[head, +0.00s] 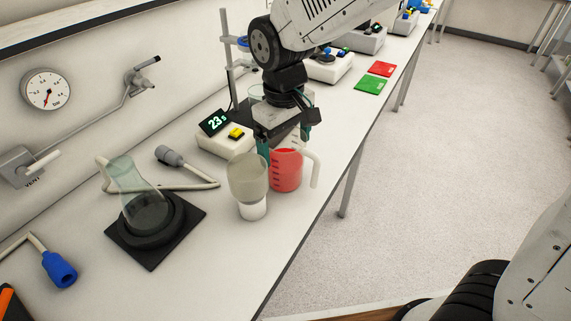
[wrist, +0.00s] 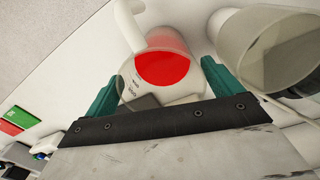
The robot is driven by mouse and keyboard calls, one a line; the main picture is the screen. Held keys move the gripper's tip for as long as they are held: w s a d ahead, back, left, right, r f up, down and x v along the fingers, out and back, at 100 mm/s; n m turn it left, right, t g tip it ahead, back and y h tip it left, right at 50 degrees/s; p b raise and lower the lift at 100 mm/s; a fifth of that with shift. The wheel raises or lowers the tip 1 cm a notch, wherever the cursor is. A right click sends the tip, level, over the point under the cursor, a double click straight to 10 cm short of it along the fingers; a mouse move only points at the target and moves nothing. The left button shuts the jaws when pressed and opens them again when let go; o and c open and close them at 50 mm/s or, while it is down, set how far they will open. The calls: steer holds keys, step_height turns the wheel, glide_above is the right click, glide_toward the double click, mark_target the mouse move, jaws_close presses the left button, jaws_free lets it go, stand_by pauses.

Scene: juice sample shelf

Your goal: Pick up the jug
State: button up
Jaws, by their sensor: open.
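The jug (head: 286,171) holds red liquid and stands upright on the white bench near its front edge. Its white handle (head: 315,168) points right in the head view. My gripper (head: 284,152) is pointing down at the jug's top, partly hiding it. In the wrist view the jug (wrist: 165,68) lies ahead between the two green fingers of my gripper (wrist: 160,85), which are spread apart and hold nothing. I cannot tell whether a finger touches the jug.
A flask (head: 141,200) sits on a black base. A timer box (head: 228,134) is behind. Red and green pads (head: 370,85) lie farther along the bench.

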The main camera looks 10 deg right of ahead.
steer(key=shift+c, duration=0.3)
steer(key=c, duration=1.5)
steer(key=shift+r, duration=0.2)
steer(key=shift+r, duration=0.25)
steer(key=r, duration=0.3)
steer(key=shift+s+d, duration=0.1)
steer(key=shift+s, duration=0.15)
steer(key=s+d, duration=0.1)
steer(key=s, duration=0.4)
steer(key=s+d, duration=0.2)
steer(key=s, duration=0.2)
steer(key=s+d+r, duration=0.1)
steer(key=s+d, duration=0.1)
steer(key=s, duration=0.3)
steer(key=shift+s+r, duration=0.1)
steer(key=shift+s, duration=0.25)
